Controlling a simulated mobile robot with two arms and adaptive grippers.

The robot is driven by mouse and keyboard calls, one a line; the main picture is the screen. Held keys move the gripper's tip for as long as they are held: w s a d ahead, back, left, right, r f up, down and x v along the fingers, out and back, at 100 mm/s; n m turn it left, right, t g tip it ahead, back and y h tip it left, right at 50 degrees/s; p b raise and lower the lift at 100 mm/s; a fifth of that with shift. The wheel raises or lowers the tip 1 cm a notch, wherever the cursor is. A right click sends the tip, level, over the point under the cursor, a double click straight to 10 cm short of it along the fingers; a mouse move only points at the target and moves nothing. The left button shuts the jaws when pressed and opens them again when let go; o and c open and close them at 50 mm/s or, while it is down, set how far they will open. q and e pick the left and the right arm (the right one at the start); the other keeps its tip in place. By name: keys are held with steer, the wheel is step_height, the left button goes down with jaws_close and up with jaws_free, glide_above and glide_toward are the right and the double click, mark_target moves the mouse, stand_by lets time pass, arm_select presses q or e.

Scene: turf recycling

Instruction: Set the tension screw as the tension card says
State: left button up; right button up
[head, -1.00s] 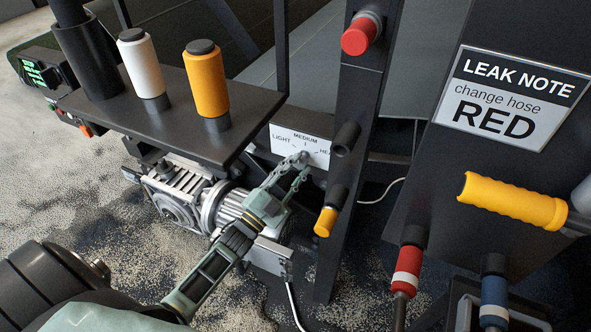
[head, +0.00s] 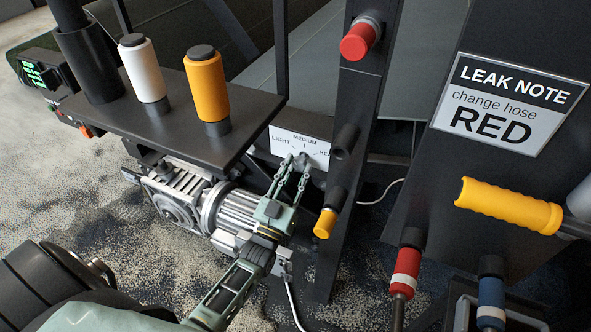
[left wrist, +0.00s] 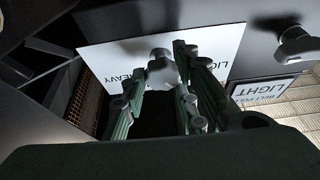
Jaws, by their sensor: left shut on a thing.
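The white dial plate (head: 316,144) reads LIGHT, MEDIUM and a partly hidden HEAVY in the head view. It also shows upside down in the left wrist view (left wrist: 110,50). The grey tension screw (left wrist: 162,68) sticks out from the plate. My left gripper (head: 297,160) is shut on this screw, with one finger on each side of it. Which mark the screw points to cannot be told. A small card (left wrist: 268,91) in the left wrist view shows upside-down text with a large LIGHT. My right gripper is not in view.
A motor (head: 235,208) sits beside my left arm. A shelf with a white spool (head: 143,70) and an orange spool (head: 206,82) stands above it. A dark post with a red knob (head: 358,38) and a yellow-tipped handle (head: 325,222) rises right of the plate. A leak note (head: 512,98) hangs farther right.

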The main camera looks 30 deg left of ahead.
arm_select(q)
steer(key=shift+d+f+n+y, duration=0.1)
steer(key=shift+d+n+y, duration=0.15)
steer(key=shift+n, duration=0.35)
steer(key=shift+d+n+y, duration=0.15)
steer(key=shift+n+y, duration=0.2)
steer(key=shift+n, duration=0.25)
steer(key=shift+n+g+y+p, duration=0.3)
steer(key=shift+n+p, duration=0.15)
steer(key=shift+n, duration=0.55)
steer(key=shift+d+n+y, duration=0.1)
steer(key=shift+n+y, duration=0.5)
steer(key=shift+n, duration=0.5)
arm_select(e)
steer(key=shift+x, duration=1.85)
arm_select(q)
steer(key=o, duration=1.1)
steer(key=shift+c, duration=0.2)
